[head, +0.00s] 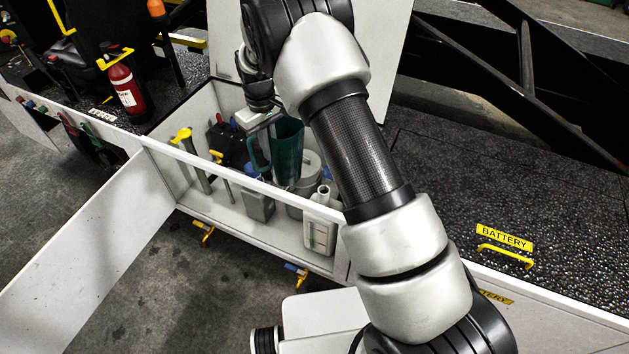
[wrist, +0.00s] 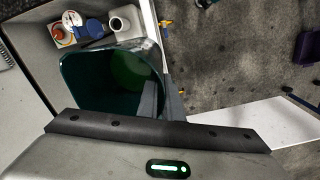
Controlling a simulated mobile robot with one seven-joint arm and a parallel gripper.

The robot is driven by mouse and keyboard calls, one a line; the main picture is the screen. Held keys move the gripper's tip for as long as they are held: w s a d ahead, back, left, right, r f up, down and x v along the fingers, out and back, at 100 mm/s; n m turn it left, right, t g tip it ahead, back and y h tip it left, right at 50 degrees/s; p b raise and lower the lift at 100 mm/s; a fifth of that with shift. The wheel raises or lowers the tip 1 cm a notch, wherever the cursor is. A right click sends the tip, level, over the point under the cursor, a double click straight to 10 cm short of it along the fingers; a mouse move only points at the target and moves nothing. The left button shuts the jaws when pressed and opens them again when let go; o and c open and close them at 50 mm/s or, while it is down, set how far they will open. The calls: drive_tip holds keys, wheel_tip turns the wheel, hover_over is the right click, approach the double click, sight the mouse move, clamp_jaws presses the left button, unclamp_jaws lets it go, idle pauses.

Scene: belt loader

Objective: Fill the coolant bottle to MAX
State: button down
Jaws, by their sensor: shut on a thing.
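The coolant bottle (head: 319,228) looks to be the pale, square one at the front right of the open compartment. It stands upright, and its uncapped neck shows in the wrist view (wrist: 122,22). I cannot read its level. My gripper (head: 262,138) is shut on a dark green jug (head: 288,152), at its handle side, behind and left of the bottle. The jug looks roughly upright, with its mouth open. In the wrist view the jug (wrist: 75,88) shows brighter green inside, perhaps liquid. It is apart from the bottle's neck. The fingertips are largely hidden.
A pale round container (head: 310,168) is behind. An open white door (head: 95,245) extends left. A raised panel (head: 392,50) stands behind my arm.

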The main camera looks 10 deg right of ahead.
drive_tip(key=shift+w+d+f+y+b, duration=0.1)
drive_tip(key=shift+d+f+y+b, duration=0.1)
drive_tip(key=shift+f+y+b, duration=0.5)
drive_tip(key=shift+d+f+y+b, duration=0.15)
drive_tip(key=shift+f+y+b, duration=0.15)
drive_tip(key=shift+f, duration=0.65)
drive_tip(key=shift+d+f, duration=0.1)
drive_tip(key=shift+f, duration=0.05)
drive_tip(key=y, duration=0.1)
drive_tip(key=d+r+y, duration=0.1)
drive_tip(key=shift+w+y+b, duration=0.1)
drive_tip(key=shift+y+b, duration=0.2)
drive_tip(key=shift+b, duration=0.1)
drive_tip(key=d+y+b, duration=0.1)
drive_tip(key=y, duration=0.1)
drive_tip(key=d+g+y, duration=0.1)
drive_tip(key=d+y, duration=0.1)
drive_tip(key=shift+w+f+y+b, duration=0.1)
drive_tip(key=shift+w+y+b, duration=0.05)
drive_tip(key=shift+y+b, duration=0.2)
drive_tip(key=shift+d, duration=0.1)
